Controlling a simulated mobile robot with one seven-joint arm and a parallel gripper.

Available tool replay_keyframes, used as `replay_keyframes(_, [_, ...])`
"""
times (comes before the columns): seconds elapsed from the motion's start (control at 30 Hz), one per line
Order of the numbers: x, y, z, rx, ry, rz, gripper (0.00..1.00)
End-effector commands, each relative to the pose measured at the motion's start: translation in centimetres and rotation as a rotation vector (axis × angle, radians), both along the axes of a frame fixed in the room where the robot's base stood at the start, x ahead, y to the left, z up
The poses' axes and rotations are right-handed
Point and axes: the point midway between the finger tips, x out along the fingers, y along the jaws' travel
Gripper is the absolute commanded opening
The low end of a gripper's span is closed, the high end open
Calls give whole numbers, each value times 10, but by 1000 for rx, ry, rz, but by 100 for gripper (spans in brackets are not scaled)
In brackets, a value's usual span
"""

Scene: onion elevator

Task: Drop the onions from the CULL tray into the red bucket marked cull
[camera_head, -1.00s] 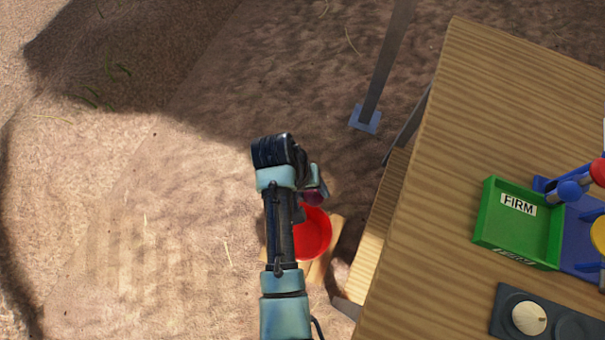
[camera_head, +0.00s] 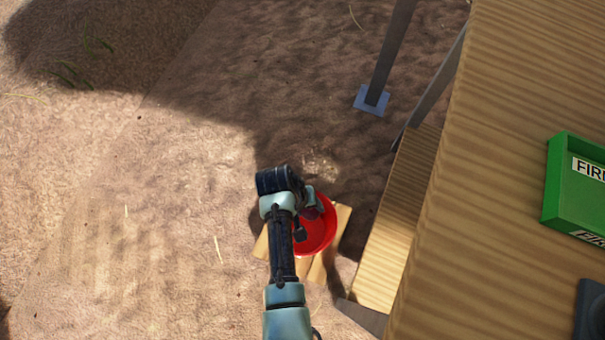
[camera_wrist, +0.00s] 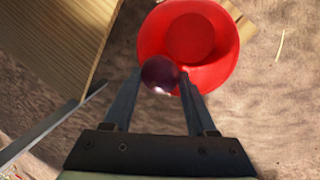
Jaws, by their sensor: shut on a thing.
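The red bucket (camera_head: 322,236) stands on a small wooden stand on the ground, left of the table; its open mouth also shows in the wrist view (camera_wrist: 222,75). No cull marking can be read on it. My gripper (camera_head: 310,207) is shut on a dark purple onion (camera_wrist: 159,74). In the wrist view the onion sits between the fingertips, over the near left part of the bucket's rim. In the head view my arm hides part of the bucket. The inside of the bucket looks plain red. The CULL tray is not in view.
A wooden table (camera_head: 510,90) fills the right side, with a green FIRM tray (camera_head: 556,190) on it. A lower wooden ledge (camera_head: 400,225) runs beside the bucket. A metal post (camera_head: 390,55) stands behind. Open ground lies to the left.

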Motion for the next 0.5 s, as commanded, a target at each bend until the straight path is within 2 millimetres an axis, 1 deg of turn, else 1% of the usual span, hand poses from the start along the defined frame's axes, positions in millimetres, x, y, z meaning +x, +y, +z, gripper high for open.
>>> replay_keyframes(0.03, [0, 0, -11, 0, 0, 0, 1])
replay_keyframes(0.3, [0, 0, -41, 0, 0, 0, 1])
replay_keyframes(0.4, [0, 0, -47, 0, 0, 0, 1])
replay_keyframes(0.5, [0, 0, -48, 0, 0, 0, 1])
